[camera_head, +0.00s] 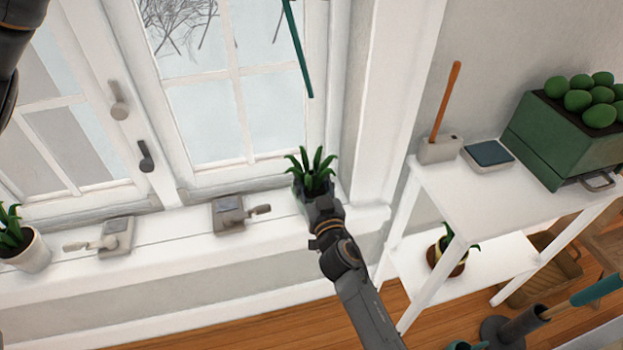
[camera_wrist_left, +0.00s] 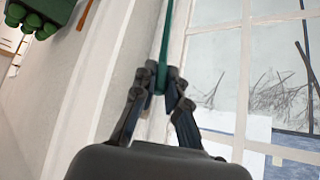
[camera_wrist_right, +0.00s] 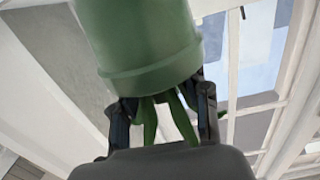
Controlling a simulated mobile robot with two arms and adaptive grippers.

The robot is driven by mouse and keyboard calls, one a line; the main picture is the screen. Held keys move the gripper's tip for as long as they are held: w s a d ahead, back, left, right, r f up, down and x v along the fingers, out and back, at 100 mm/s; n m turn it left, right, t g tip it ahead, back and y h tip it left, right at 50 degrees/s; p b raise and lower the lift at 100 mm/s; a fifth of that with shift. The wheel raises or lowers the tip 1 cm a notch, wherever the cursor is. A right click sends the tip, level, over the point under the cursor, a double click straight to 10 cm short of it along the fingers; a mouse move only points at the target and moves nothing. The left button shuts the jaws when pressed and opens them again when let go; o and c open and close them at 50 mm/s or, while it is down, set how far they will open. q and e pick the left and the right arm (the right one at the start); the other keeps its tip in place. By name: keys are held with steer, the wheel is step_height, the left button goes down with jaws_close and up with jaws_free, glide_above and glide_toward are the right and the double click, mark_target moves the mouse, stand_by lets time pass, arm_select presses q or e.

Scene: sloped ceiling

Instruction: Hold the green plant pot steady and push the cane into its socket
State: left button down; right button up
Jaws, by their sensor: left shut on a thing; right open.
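The green plant pot (camera_wrist_right: 145,40) fills the top of the right wrist view, its leaves (camera_wrist_right: 165,118) showing between my fingers. In the head view the leafy plant (camera_head: 312,170) stands on the windowsill, and my right gripper hides most of its pot. My right gripper (camera_wrist_right: 165,105) is open, with a finger on either side by the pot's rim; I cannot tell whether they touch it. The dark green cane (camera_head: 298,50) slants down in the head view, its lower end above and apart from the plant. My left gripper (camera_wrist_left: 161,82) is shut on the cane. The socket is hidden.
Window handles on grey blocks (camera_head: 228,214) lie along the sill, left of the plant. A potted plant (camera_head: 30,250) stands at far left. A white shelf (camera_head: 480,195) at right bears a green planter (camera_head: 565,145) and a block with an orange stick (camera_head: 440,150).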

mark_target(310, 89)
jaws_close()
arm_select(q)
steer(key=w+d+f+g, duration=0.1)
steer(key=w+f, duration=0.1)
steer(key=f, duration=0.1)
steer(key=w+d+f+m+g, duration=0.1)
steer(key=w+f, duration=0.1)
steer(key=f, duration=0.2)
steer(key=w+d+f+m+g+y, duration=0.1)
steer(key=w+f, duration=0.1)
steer(key=f, duration=0.1)
steer(key=shift+w+d+f+g, duration=0.3)
steer(key=shift+d+f+g, duration=0.05)
steer(key=shift+d+g, duration=0.05)
steer(key=shift+w+f, duration=0.1)
steer(key=shift+f, duration=0.3)
